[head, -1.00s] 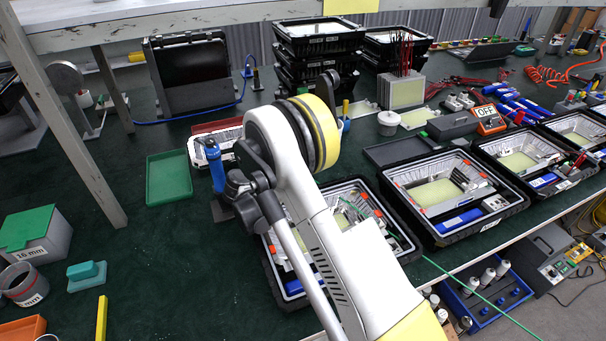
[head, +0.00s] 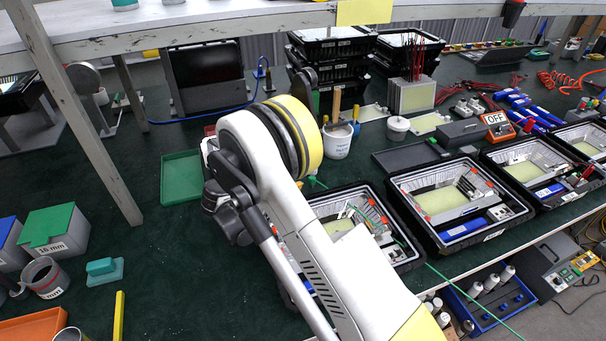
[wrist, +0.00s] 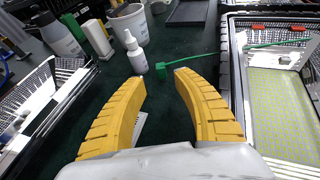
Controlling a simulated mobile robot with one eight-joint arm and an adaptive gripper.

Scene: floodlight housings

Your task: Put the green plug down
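The green plug (wrist: 162,71) is a small green block on the dark green mat in the wrist view, with its green cable (wrist: 205,56) running right over a floodlight housing's rim. In the head view the plug (head: 315,181) shows small, just behind the nearest housing (head: 393,250). My gripper (wrist: 160,76) is open, its two yellow fingers spread wide. The plug shows in the gap just beyond the fingertips, touching neither. In the head view my arm hides the gripper.
A white bottle (wrist: 136,52) stands just beyond the left fingertip, with a white bucket (wrist: 130,20) behind it. A housing with white reflectors (wrist: 40,105) is at the wrist view's left. A green tray (head: 181,180) lies on the mat, with bare mat in front of it.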

